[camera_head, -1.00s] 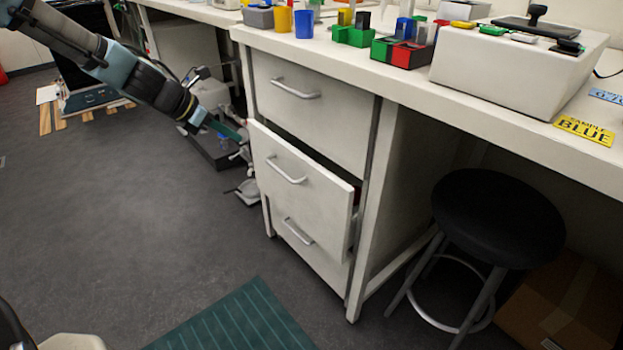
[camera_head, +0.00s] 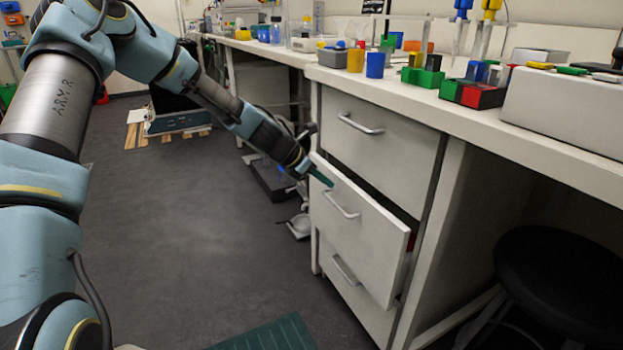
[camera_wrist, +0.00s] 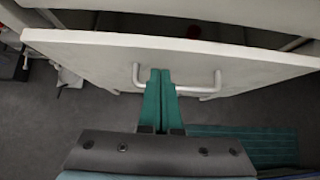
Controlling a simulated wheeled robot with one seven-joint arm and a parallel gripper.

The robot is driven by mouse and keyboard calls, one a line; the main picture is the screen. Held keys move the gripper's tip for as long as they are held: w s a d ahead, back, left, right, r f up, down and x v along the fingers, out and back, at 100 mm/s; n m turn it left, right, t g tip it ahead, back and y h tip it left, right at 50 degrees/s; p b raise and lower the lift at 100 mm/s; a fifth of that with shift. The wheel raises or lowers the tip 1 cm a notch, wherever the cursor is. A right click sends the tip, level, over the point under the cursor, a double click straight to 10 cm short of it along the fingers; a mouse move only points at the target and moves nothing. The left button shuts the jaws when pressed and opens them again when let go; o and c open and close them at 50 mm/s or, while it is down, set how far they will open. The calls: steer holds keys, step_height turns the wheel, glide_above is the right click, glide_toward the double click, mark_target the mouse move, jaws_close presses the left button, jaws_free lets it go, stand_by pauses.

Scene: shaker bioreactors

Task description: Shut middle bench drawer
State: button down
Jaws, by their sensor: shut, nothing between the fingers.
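The middle bench drawer (camera_head: 360,228) is partly pulled out, with a dark gap behind its front panel. Its bar handle (camera_head: 342,205) is on the white front. My gripper (camera_head: 322,178) has green fingers and is shut and empty, near the upper left part of the drawer front. In the wrist view the shut fingers (camera_wrist: 160,82) overlap the drawer front (camera_wrist: 215,62) between the ends of its handle (camera_wrist: 205,92). I cannot tell whether the fingertips touch the panel. The drawer's inside is mostly hidden; a small red thing shows in it.
The top drawer (camera_head: 372,150) and the bottom drawer (camera_head: 350,290) look shut. A black stool (camera_head: 560,275) stands to the right. Small equipment (camera_head: 270,180) stands on the floor left of the drawers. The grey floor (camera_head: 190,250) in front is mostly clear.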

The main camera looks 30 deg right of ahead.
steer(key=shift+d, duration=0.95)
steer(key=shift+d+r+p, duration=0.1)
steer(key=shift+d+p, duration=0.2)
steer(key=shift+s+d+p, duration=0.15)
steer(key=shift+d+p, duration=1.15)
steer(key=shift+d, duration=0.9)
